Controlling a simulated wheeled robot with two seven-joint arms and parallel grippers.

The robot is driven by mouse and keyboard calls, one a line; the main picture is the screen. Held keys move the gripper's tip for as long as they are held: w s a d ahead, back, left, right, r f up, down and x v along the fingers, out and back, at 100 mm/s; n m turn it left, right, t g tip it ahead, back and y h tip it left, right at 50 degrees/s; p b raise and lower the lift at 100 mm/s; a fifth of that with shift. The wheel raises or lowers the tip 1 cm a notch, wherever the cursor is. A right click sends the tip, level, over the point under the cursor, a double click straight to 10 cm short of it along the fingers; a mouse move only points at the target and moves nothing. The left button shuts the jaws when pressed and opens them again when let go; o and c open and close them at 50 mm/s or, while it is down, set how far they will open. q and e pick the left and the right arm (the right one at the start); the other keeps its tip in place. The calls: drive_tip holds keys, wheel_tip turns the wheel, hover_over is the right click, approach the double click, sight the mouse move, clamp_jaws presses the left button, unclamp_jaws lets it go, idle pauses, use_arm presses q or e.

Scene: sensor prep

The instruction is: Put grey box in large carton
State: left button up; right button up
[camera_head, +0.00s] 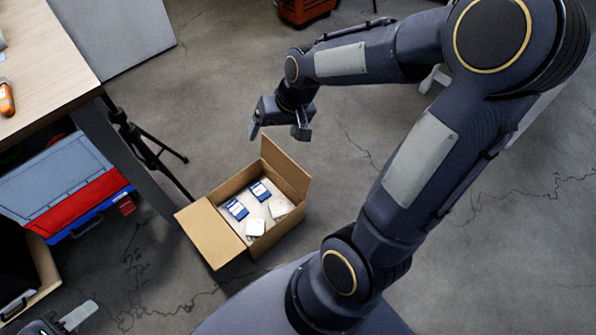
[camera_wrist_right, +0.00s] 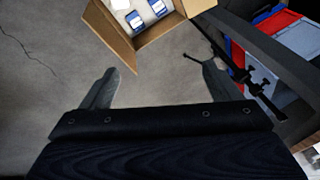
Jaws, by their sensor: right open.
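The open cardboard carton (camera_head: 225,190) stands on the floor in the middle of the head view, flaps spread. Inside lie two blue-and-white packs (camera_head: 237,209) and two small pale grey-white boxes (camera_head: 255,228). My right gripper (camera_head: 278,131) is open and empty, above and beyond the carton's far side. In the right wrist view its fingers (camera_wrist_right: 158,88) are wide apart over bare floor, with the carton (camera_wrist_right: 108,35) at the top, partly cut off. My left gripper (camera_head: 72,318) shows only in part at the bottom left corner; its opening cannot be made out.
A wooden table (camera_head: 50,60) with an orange tool (camera_head: 6,98) is at the upper left. Blue and red cases (camera_head: 80,200) sit below it. A black tripod (camera_head: 150,150) stands between table and carton. The floor right of the carton is clear beyond my arm.

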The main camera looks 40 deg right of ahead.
drive_tip(key=s+a+r+n+t, duration=0.1)
drive_tip(key=s+a+r, duration=0.2)
drive_tip(key=s, duration=0.5)
drive_tip(key=s+a+r+n+t+y, duration=0.1)
drive_tip(key=s+a+r, duration=0.2)
drive_tip(key=s, duration=0.5)
drive_tip(key=shift+r, duration=0.5)
wheel_tip(320, 180, up, 29)
drive_tip(key=p, duration=2.9)
drive_tip(key=shift+c, duration=0.3)
